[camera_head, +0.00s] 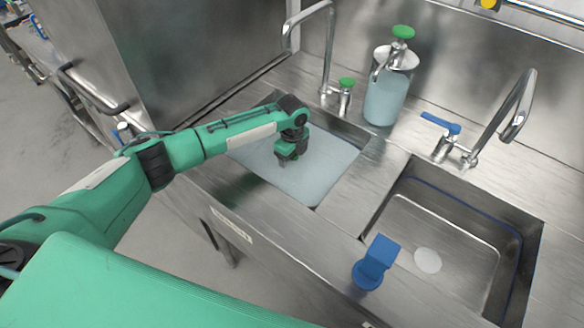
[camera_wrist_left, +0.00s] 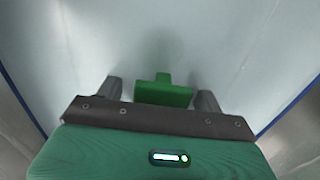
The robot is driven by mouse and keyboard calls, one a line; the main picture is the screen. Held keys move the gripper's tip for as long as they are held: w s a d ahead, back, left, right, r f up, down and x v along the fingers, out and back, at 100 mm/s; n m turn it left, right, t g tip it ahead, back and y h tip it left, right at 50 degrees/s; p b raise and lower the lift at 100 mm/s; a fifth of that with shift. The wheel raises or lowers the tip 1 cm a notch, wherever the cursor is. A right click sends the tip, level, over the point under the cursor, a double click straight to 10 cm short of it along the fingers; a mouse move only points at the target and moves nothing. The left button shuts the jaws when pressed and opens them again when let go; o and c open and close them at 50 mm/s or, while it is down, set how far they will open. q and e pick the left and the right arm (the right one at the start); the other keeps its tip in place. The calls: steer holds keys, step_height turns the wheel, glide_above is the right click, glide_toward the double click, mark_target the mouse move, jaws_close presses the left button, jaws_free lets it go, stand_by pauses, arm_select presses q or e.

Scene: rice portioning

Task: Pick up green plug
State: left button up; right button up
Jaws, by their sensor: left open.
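The green plug (camera_wrist_left: 163,93) shows in the left wrist view as a green block with a narrow upright part. It sits between the two dark fingers of my left gripper (camera_wrist_left: 160,86), with a visible gap on each side. In the head view my left gripper (camera_head: 288,156) points down into the left sink (camera_head: 330,178), over its pale blue water. There the gripper mostly hides the plug. The left gripper is open and not closed on anything. My right gripper does not show.
A soap bottle with a green pump (camera_head: 385,98) stands behind the sinks. The left faucet (camera_head: 327,60) rises behind the left sink. A blue plug (camera_head: 376,262) stands on the front edge by the empty right sink (camera_head: 455,235). The right faucet (camera_head: 505,110) has a blue lever.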

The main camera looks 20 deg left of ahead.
arm_select(q)
steer(key=shift+f, duration=0.3)
steer(key=c, duration=1.2)
steer(key=shift+r, duration=0.1)
